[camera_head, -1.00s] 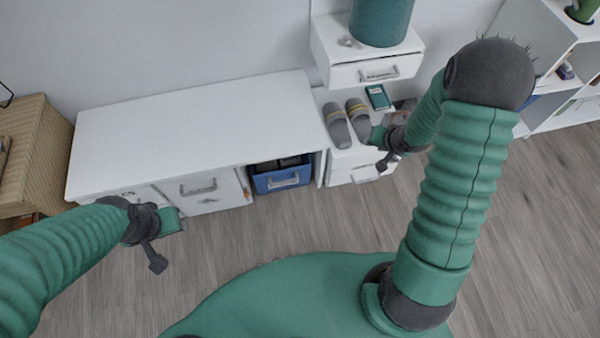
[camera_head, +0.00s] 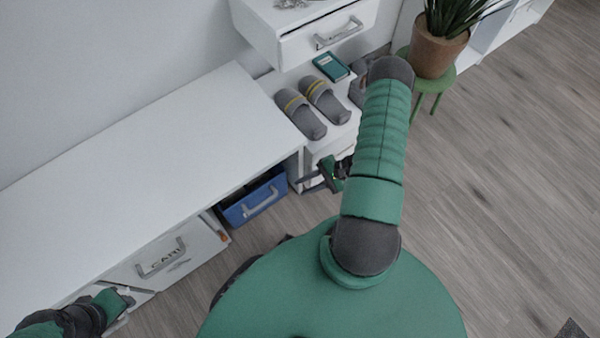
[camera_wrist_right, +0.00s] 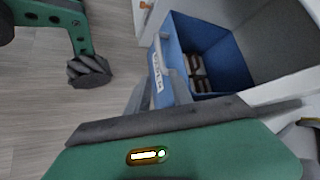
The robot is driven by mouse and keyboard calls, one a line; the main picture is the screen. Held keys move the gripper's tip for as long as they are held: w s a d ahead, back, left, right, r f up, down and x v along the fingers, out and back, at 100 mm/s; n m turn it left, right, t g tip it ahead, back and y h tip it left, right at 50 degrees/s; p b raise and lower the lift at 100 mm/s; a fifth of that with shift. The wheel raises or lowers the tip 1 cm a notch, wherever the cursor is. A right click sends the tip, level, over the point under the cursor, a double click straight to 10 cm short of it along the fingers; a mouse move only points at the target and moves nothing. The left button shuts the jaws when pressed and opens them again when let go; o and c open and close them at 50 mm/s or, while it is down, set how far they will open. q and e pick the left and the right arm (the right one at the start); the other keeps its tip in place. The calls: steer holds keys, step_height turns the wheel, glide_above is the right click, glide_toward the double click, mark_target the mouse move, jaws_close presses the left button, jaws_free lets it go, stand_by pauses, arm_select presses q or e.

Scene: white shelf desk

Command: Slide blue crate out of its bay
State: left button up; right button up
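The blue crate (camera_head: 255,203) sits in a low bay at the right end of the white desk, its pale handle facing the floor. In the right wrist view the crate (camera_wrist_right: 222,45) shows its open top, a white front label and small brown and dark items inside. My right gripper (camera_head: 322,180) is to the right of the crate, in front of the small white unit, apart from the handle. In the wrist view the right gripper (camera_wrist_right: 130,92) has its fingers spread with nothing held. My left gripper (camera_head: 115,303) is by the desk's left drawer fronts; its fingers are unclear.
The white desk (camera_head: 110,165) has a bare top and a drawer (camera_head: 165,260) left of the bay. Grey slippers (camera_head: 312,105) and a teal book (camera_head: 332,66) lie on the small white unit. A potted plant (camera_head: 438,45) stands on a green stool (camera_head: 430,85).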

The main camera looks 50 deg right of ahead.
steer(key=b+x, duration=0.8)
steer(key=x, duration=0.8)
steer(key=shift+s+b, duration=0.15)
steer(key=shift+b, duration=0.2)
steer(key=shift+w+a+f, duration=0.25)
steer(key=shift+w+a, duration=0.05)
steer(key=shift+w, duration=0.05)
jaws_close()
stand_by(0.4)
